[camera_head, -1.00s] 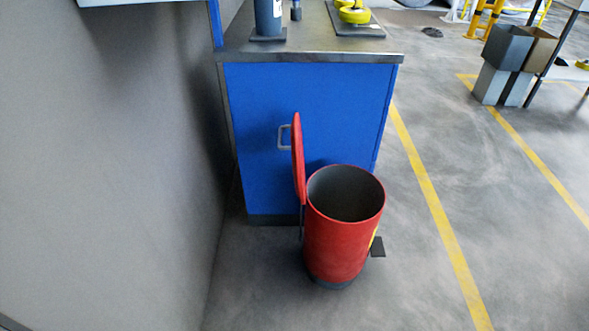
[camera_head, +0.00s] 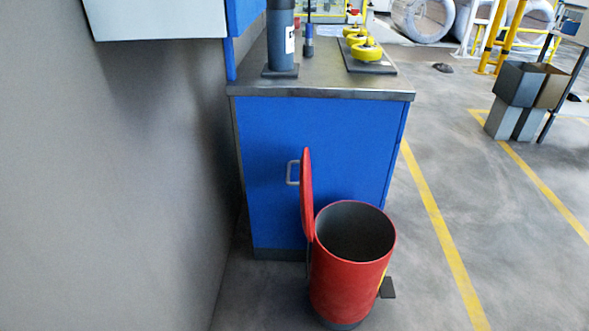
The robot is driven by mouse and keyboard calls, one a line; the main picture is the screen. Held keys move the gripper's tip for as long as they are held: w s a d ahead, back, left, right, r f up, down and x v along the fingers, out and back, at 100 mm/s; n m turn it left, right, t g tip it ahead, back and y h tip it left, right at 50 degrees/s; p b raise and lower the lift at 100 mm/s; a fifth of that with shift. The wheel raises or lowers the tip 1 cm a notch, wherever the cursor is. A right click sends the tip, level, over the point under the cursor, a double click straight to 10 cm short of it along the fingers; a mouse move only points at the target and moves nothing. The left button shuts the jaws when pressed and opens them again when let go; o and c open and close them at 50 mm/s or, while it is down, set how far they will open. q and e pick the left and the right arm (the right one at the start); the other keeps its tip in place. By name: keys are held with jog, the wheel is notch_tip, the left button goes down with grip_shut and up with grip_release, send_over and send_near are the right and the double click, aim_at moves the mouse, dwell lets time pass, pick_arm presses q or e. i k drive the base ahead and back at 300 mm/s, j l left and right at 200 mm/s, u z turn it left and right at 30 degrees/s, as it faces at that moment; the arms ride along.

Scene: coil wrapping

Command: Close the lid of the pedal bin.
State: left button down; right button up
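The red pedal bin (camera_head: 350,284) stands on the floor in front of the blue cabinet. It is upright and its dark grey inside shows through the open top. Its red lid (camera_head: 307,196) stands upright on the left side of the rim, wide open. A dark pedal (camera_head: 388,288) sticks out at the bin's lower right. Neither of my grippers is in view.
The blue cabinet (camera_head: 320,150) with a grey worktop stands behind the bin. A grey wall (camera_head: 130,190) closes off the left side. Free floor (camera_head: 430,170) with yellow lines lies to the right. Grey boxes (camera_head: 519,84) stand at the far right.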

aim_at(304, 183)
jog(key=i+l, duration=1.05)
jog(key=i+j+u, duration=0.05)
jog(key=i, duration=0.1)
